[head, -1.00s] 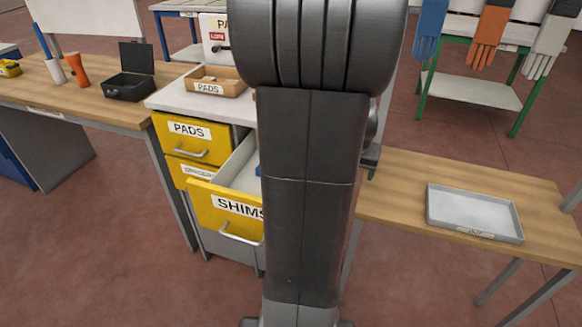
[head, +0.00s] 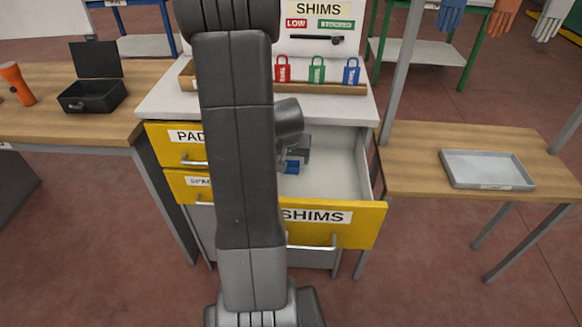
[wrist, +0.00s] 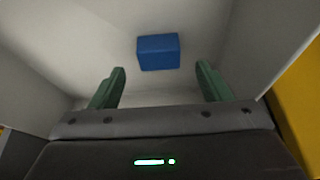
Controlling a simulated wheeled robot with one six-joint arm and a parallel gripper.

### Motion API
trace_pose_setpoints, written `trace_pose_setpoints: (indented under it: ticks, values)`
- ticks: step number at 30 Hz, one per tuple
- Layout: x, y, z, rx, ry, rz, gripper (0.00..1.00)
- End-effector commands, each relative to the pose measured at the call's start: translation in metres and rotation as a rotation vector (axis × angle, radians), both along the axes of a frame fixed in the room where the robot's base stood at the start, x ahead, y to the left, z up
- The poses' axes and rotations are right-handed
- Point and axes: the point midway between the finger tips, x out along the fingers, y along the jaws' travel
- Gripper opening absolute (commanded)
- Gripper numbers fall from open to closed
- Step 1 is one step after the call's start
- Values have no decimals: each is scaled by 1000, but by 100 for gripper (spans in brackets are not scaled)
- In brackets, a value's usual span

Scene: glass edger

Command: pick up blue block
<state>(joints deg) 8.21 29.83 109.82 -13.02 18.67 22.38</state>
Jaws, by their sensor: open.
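The blue block (wrist: 158,52) lies on the white floor of the open SHIMS drawer. In the wrist view it sits ahead of the two green fingers, between their lines and apart from both. In the head view the blue block (head: 291,167) shows only in part beside my arm. My gripper (wrist: 160,82) is open and empty, its fingers spread wider than the block. In the head view my gripper (head: 296,152) is over the drawer, largely hidden by my arm. The SHIMS drawer (head: 345,222) has a yellow front and is pulled out.
Drawer walls stand close around my gripper. The PADS drawer (head: 170,142) at left is closed. On the cabinet top a wooden tray (head: 345,88) holds red, green and blue padlock-shaped tags. A grey tray (head: 487,170) is on the right table, a black box (head: 92,95) on the left bench.

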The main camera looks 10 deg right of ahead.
Motion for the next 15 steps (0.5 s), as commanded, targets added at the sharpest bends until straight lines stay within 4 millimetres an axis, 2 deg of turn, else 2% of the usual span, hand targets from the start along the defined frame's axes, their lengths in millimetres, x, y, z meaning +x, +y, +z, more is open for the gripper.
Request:
trace_pose_setpoints:
  ticks: [6,15]
  values:
    - [9,-3,-23,1,2,0,71]
    - [11,-4,-28,0,0,0,71]
